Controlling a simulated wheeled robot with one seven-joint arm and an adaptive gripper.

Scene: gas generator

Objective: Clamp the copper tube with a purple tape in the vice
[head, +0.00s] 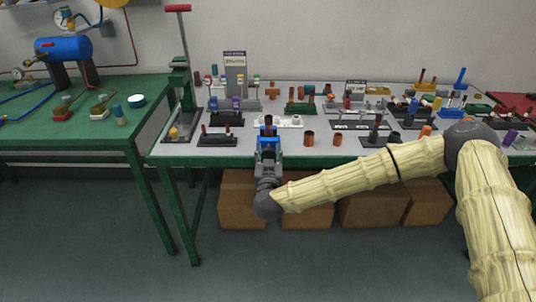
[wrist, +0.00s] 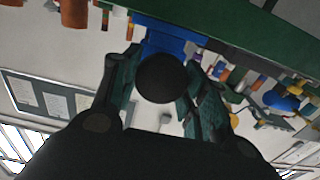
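My gripper (head: 268,145) is low at the front edge of the grey-topped table. Its fingers (wrist: 157,85) are spread apart in the wrist view, with a dark round shape between them. A blue body, probably the vice (head: 268,132), is just beyond the gripper; it also shows past the fingers in the wrist view (wrist: 165,40). A small copper-coloured piece shows at its top, partly hidden. I cannot tell whether the fingers touch the blue body. Purple bands show on small pieces, one standing at the far right (head: 510,136); I cannot tell which is the taped copper tube.
Copper fittings (head: 309,138) stand right of the gripper. Several racks with tubes crowd the grey table (head: 225,152). A green stand with a red handle (head: 177,8) rises at the left. A green table (head: 70,143) with a blue tank (head: 65,49) is farther left. Boxes (head: 372,210) sit below.

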